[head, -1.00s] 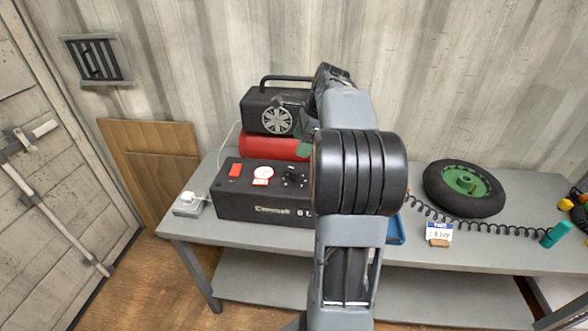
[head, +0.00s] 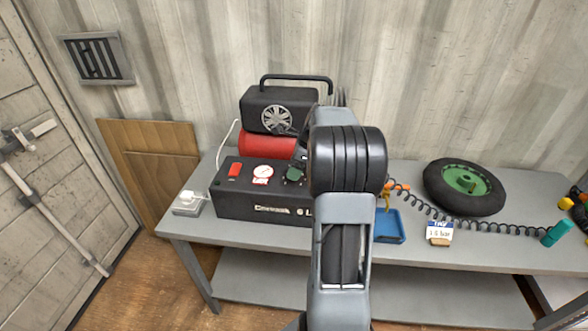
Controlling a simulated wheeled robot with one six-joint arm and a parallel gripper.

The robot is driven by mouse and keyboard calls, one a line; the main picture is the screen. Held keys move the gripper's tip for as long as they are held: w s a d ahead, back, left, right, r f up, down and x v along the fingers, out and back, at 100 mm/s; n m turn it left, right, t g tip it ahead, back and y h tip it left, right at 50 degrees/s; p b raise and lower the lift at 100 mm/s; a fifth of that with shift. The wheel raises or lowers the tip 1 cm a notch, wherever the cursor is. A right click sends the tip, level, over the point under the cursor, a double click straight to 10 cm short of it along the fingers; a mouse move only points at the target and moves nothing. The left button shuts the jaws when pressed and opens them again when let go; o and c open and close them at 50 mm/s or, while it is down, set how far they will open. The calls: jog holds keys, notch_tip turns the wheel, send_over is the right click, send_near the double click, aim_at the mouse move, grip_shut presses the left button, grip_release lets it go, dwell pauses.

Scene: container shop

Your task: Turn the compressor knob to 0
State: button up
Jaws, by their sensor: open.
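The compressor (head: 277,106) stands on the bench, with a black motor housing and a red tank. Its black control box (head: 262,208) in front carries a red switch (head: 235,170), a round white gauge (head: 263,171) and the knob at the right of the top face.
A wheel with a green hub (head: 464,188), a coiled black hose (head: 440,212), a blue tray (head: 391,228) and a small sign card (head: 439,232) are on the grey bench (head: 200,228) to the right. A white plug on a grey box (head: 188,203) sits at the left.

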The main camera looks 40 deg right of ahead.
jog(key=shift+w+a+f, duration=0.15)
jog(key=shift+f, duration=0.3)
jog(key=shift+c, duration=0.2)
jog(key=c, duration=0.8)
jog(key=shift+c, duration=0.2)
jog(key=shift+r+p, duration=0.1)
jog(key=shift+p, duration=0.25)
